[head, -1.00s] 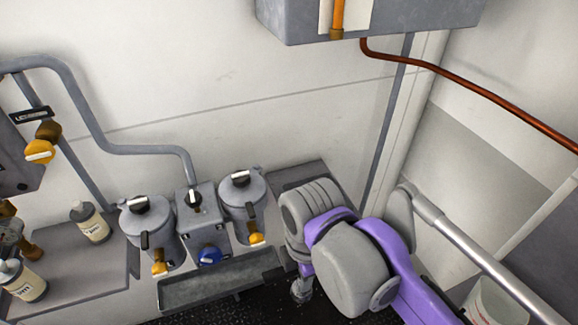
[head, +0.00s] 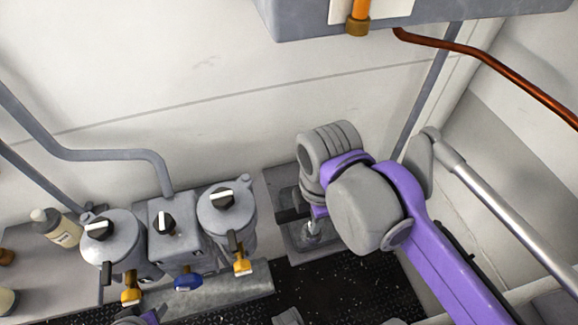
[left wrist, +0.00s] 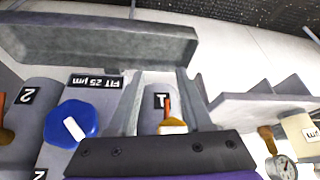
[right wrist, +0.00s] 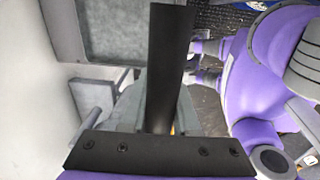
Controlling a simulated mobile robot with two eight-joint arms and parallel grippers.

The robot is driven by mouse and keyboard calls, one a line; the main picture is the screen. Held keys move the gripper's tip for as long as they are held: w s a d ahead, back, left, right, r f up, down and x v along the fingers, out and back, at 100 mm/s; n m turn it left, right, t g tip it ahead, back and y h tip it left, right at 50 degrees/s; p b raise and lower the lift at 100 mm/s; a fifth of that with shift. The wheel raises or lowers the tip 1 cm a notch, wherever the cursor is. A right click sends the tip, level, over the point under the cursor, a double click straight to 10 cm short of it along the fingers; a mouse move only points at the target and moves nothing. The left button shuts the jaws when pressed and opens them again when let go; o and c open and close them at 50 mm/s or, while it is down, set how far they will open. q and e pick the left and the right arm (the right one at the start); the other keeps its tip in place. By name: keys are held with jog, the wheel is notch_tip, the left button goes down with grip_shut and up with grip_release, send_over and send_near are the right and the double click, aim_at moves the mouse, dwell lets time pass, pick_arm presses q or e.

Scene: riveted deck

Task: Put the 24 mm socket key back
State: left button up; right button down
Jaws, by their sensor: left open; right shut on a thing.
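My right gripper (head: 314,218) is shut on the socket key, whose dark bar (head: 291,214) sticks out to the left in the head view. A silvery part shows below the fingers. In the right wrist view the black bar of the key (right wrist: 170,50) runs up between the grey fingers (right wrist: 160,110). It is over or at a grey stand (head: 280,185) beside the wall; I cannot tell whether it touches. The size marking is not readable. My left gripper (left wrist: 160,78) is open and empty, facing the filter unit; its arm barely shows at the bottom of the head view.
Two grey filter housings (head: 228,212) with black knobs and yellow-handled drains stand left of the stand, with a middle block (head: 175,235) between them. A grey trough (head: 235,285) lies in front. A bottle (head: 58,228) stands at far left. Dark deck (head: 345,290) is open in front.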

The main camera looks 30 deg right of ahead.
jog(key=shift+w+d, duration=0.25)
jog(key=shift+w, duration=0.1)
jog(key=w+d, duration=0.4)
jog(key=w, duration=1.4)
pick_arm(q)
jog(key=shift+w+d+f, duration=0.1)
jog(key=shift+d+f, duration=0.05)
jog(key=shift+f, duration=0.2)
pick_arm(e)
jog(key=f, duration=0.6)
jog(key=shift+w+d+f, duration=0.2)
jog(key=shift+w+f, duration=0.05)
jog(key=shift+w, duration=0.15)
jog(key=shift+w+f, duration=0.1)
jog(key=shift+f, duration=0.1)
jog(key=c, duration=0.7)
grip_release()
jog(key=shift+o, duration=0.2)
jog(key=shift+r, duration=0.1)
